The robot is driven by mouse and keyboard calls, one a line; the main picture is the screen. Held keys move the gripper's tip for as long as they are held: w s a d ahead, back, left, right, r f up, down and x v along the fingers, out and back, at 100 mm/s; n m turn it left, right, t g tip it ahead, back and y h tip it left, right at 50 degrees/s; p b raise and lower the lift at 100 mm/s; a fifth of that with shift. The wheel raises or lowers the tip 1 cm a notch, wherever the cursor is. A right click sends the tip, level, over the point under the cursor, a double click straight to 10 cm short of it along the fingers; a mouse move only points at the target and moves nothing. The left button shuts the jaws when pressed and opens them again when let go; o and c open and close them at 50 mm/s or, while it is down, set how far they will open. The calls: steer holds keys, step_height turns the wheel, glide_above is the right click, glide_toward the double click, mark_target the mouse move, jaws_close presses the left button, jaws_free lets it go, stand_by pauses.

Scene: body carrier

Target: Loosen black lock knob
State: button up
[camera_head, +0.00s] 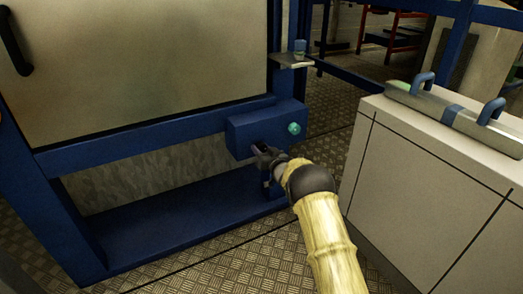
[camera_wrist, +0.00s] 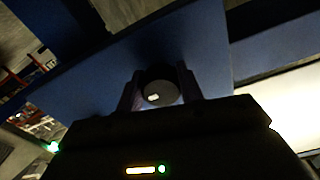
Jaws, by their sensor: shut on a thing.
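The black lock knob (camera_wrist: 160,92) is a dark round knob with a small white mark on its face. It sits on the front of a blue box (camera_head: 240,133) at the lower right of the blue frame. My gripper (camera_head: 262,152) reaches the box front in the head view and mostly hides the knob there. In the wrist view my gripper (camera_wrist: 160,90) has one finger on each side of the knob and is shut on it.
A green button (camera_head: 294,128) is on the same box, right of my gripper. A beige panel (camera_head: 140,65) with a black handle (camera_head: 14,42) fills the frame above. A pale cabinet (camera_head: 420,185) stands to the right, with a blue-handled piece (camera_head: 455,112) on top. Patterned floor lies between.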

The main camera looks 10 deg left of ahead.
steer(key=n, duration=0.5)
steer(key=shift+w+d, duration=0.1)
steer(key=n, duration=0.4)
steer(key=shift+n, duration=0.3)
steer(key=n+b, duration=0.1)
steer(key=n, duration=0.3)
steer(key=shift+d+r, duration=0.1)
steer(key=shift+r+n+b, duration=0.2)
steer(key=shift+n+b, duration=0.35)
steer(key=shift+n, duration=1.65)
steer(key=o, duration=1)
steer(key=shift+w, duration=0.1)
steer(key=shift+f, duration=0.1)
